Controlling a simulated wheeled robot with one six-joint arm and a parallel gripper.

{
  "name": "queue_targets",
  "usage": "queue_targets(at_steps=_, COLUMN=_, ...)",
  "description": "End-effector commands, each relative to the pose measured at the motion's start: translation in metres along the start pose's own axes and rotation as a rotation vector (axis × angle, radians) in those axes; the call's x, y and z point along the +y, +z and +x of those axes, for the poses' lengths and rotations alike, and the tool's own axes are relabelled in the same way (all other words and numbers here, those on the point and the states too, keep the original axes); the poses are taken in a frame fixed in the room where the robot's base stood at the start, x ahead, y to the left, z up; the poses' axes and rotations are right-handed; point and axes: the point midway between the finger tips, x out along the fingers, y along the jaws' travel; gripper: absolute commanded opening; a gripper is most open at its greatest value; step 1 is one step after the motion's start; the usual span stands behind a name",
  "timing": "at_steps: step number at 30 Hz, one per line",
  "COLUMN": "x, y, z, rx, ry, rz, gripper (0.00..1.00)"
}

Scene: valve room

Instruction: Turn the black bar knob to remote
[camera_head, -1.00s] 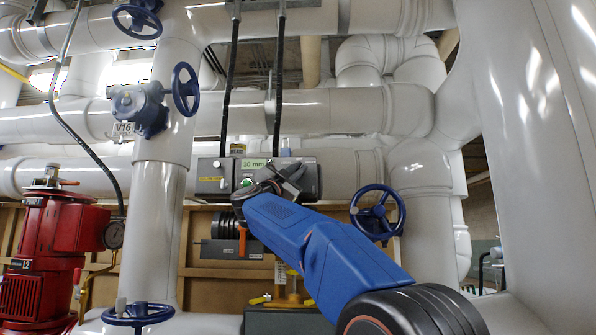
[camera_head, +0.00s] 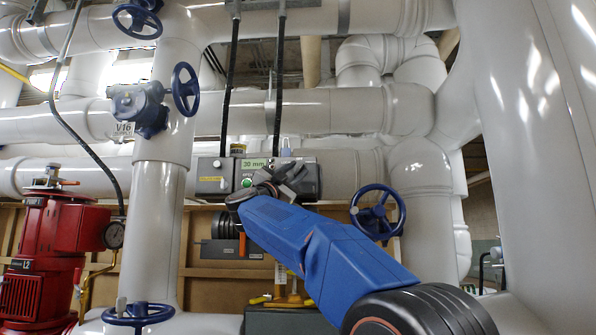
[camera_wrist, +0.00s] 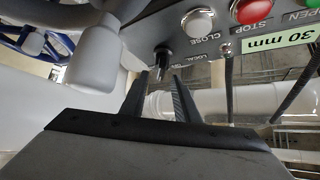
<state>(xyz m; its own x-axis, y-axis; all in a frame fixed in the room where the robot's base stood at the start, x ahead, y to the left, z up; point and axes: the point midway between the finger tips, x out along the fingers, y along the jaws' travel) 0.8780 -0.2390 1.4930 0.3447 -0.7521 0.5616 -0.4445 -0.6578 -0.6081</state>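The black bar knob (camera_wrist: 162,57) sticks out from the underside-up panel face in the wrist view, near small lettering that reads "LOCAL". My gripper (camera_wrist: 160,76) is open, with its two black fingers pointing at the knob. The knob lies just beyond the fingertips, roughly between them; I cannot tell whether either finger touches it. In the head view my gripper (camera_head: 291,178) is in front of the grey actuator box (camera_head: 213,178) with the "30 mm" label, and the knob is hidden behind it.
A white CLOSE button (camera_wrist: 197,23), a red STOP button (camera_wrist: 250,11) and a green OPEN button (camera_wrist: 285,44) sit beside the knob. A blue handwheel (camera_head: 378,213) stands right of the box. A red pump (camera_head: 57,240) is at left, with large pipes around.

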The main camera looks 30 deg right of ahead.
Motion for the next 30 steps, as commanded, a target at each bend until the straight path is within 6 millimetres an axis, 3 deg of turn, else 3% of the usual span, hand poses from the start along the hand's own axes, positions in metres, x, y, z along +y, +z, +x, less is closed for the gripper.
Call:
queue_targets(at_steps=18, x=0.0, y=0.0, z=-0.121, rx=-0.003, ry=-0.001, rz=0.001, gripper=0.28)
queue_targets(at_steps=24, x=-0.001, y=0.001, z=-0.147, rx=-0.003, ry=-0.002, rz=0.0, gripper=0.28)
queue_targets(at_steps=30, x=0.0, y=0.0, z=-0.156, rx=-0.001, ry=0.0, rz=0.0, gripper=0.28)
